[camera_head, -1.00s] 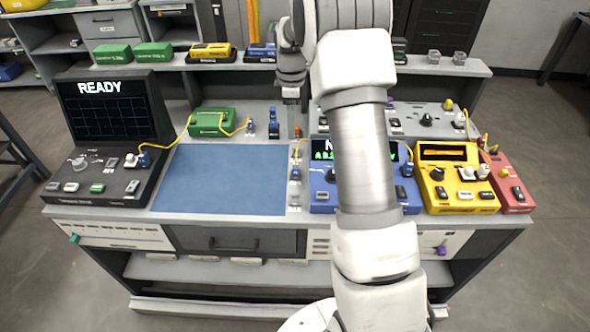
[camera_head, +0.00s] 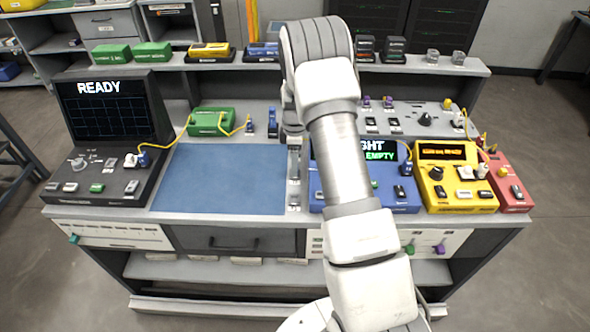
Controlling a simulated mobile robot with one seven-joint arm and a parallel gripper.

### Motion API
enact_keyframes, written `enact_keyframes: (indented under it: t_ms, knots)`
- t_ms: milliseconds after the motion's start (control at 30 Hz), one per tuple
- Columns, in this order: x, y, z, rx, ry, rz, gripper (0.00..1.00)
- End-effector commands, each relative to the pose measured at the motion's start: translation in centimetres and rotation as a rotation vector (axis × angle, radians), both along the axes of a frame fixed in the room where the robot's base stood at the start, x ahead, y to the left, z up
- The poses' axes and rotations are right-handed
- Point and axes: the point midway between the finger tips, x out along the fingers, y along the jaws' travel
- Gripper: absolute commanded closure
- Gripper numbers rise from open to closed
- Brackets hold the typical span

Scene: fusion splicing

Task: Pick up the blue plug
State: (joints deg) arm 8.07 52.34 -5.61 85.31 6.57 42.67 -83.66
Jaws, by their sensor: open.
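Small blue plugs show in the head view. One blue plug (camera_head: 145,159) sits at the black READY device, on a yellow cable. Another small blue piece (camera_head: 250,126) is by the yellow cable end right of the green box. A taller blue piece (camera_head: 272,123) stands just left of my gripper. I cannot tell which one is meant. My gripper (camera_head: 293,140) is open, pointing down over the back of the narrow grey strip (camera_head: 294,200). Its fingertips are small and partly unclear, and it hides part of the strip behind it.
A blue mat (camera_head: 222,180) lies clear left of the strip. The green box (camera_head: 212,121) stands behind it. A blue device (camera_head: 398,201), partly behind my arm, a yellow device (camera_head: 455,180) and a red device (camera_head: 511,185) stand right. A raised shelf runs along the back.

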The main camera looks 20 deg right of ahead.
Motion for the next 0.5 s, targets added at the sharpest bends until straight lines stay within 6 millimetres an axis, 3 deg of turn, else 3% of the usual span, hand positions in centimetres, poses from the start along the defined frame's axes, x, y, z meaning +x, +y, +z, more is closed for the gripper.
enact_keyframes:
  t_ms: [167,433,500]
  knots:
    - [0.0,-0.1,-2.1,-0.001,0.000,-0.001,0.30]
    - [0.0,-0.1,-2.4,0.000,-0.001,-0.001,0.30]
    - [0.0,-0.1,-2.4,0.000,0.000,-0.001,0.43]
